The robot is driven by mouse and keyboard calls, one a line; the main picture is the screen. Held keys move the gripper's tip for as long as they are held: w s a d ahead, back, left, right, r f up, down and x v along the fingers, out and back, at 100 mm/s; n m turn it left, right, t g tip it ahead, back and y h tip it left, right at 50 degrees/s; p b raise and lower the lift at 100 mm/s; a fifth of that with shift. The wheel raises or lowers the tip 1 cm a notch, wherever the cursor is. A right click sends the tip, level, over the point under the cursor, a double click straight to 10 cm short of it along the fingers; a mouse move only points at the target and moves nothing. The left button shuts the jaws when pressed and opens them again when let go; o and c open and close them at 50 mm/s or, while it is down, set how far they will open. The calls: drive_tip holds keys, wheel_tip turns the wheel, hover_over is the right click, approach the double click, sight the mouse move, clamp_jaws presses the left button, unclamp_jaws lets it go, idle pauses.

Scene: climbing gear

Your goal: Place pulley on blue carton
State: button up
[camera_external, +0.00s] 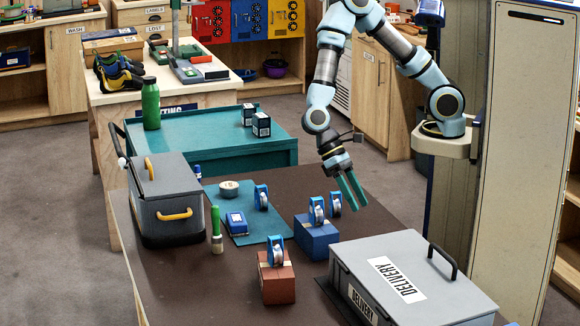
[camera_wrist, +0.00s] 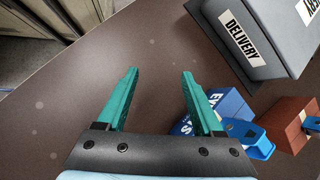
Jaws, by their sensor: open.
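The blue carton (camera_external: 318,241) stands on the brown table; it also shows in the wrist view (camera_wrist: 232,106), partly hidden by my right finger. A blue pulley (camera_external: 317,213) stands upright on its top. Another blue pulley (camera_external: 335,205) shows just behind it at the carton's far edge; I cannot tell what it rests on. One blue pulley (camera_wrist: 252,139) shows beside my right finger in the wrist view. My gripper (camera_external: 354,191) is open and empty, pointing down above the table to the right of these pulleys. In the wrist view bare table shows between its fingertips (camera_wrist: 160,73).
A red carton (camera_external: 276,283) with a pulley (camera_external: 276,249) on top stands in front. Another pulley (camera_external: 261,197) stands on the teal mat (camera_external: 248,226). A grey delivery box (camera_external: 460,293) fills the right front; a grey toolbox (camera_external: 170,215) stands at left.

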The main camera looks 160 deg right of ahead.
drive_tip(key=s+a+r+n+h, duration=0.7)
drive_tip(key=s+a+r+n, duration=0.1)
drive_tip(key=n, duration=0.8)
drive_tip(key=shift+s+a+n, duration=0.3)
drive_tip(key=shift+s+a, duration=0.05)
drive_tip(key=shift+a, duration=0.5)
